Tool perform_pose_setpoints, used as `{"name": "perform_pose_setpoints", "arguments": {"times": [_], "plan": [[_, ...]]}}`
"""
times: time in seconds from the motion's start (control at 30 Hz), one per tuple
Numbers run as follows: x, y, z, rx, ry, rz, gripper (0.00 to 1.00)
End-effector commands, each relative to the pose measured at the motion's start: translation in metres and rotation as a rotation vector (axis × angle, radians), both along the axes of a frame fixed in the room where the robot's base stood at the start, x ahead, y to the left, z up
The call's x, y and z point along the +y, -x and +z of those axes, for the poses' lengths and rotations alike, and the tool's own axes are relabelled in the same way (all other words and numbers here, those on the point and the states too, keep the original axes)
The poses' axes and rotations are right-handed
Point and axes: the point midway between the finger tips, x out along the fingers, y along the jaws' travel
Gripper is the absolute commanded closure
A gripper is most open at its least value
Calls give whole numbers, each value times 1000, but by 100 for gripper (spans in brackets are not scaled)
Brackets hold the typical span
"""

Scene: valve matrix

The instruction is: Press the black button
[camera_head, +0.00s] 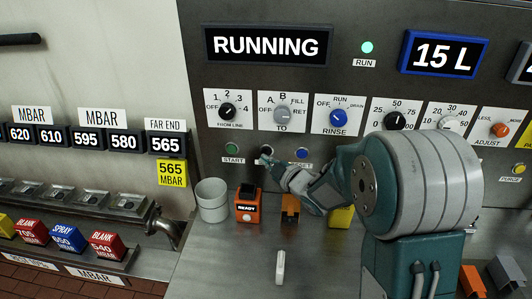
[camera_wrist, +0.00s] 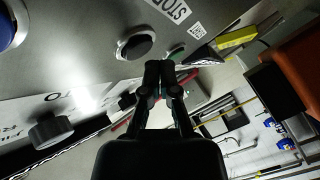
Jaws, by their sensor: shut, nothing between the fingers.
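The black button (camera_wrist: 136,43) is a round dark cap in a metal ring on the grey panel, beside a STOP label (camera_wrist: 170,8) in the wrist view. In the head view the black button (camera_head: 266,149) sits between the green START button (camera_head: 232,149) and the blue RESET button (camera_head: 302,153), partly covered by my gripper. My gripper (camera_head: 264,160) is shut and empty, close in front of the panel. In the wrist view its fingertips (camera_wrist: 164,72) appear just below the button in the picture. I cannot tell whether they touch the panel.
Dials, including the FROM LINE knob (camera_head: 227,111) and grey TO knob (camera_head: 282,114), sit above the buttons. On the counter below stand a grey cup (camera_head: 212,201), an orange READY box (camera_head: 247,212) and a white upright piece (camera_head: 280,267). The counter's front left is clear.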

Motion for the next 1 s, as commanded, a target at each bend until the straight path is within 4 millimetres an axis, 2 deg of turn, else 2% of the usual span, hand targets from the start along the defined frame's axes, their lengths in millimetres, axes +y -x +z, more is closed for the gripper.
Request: {"name": "perform_pose_setpoints", "arguments": {"times": [1.0], "plan": [[-3, -7, 2, 0, 0, 0, 100]]}}
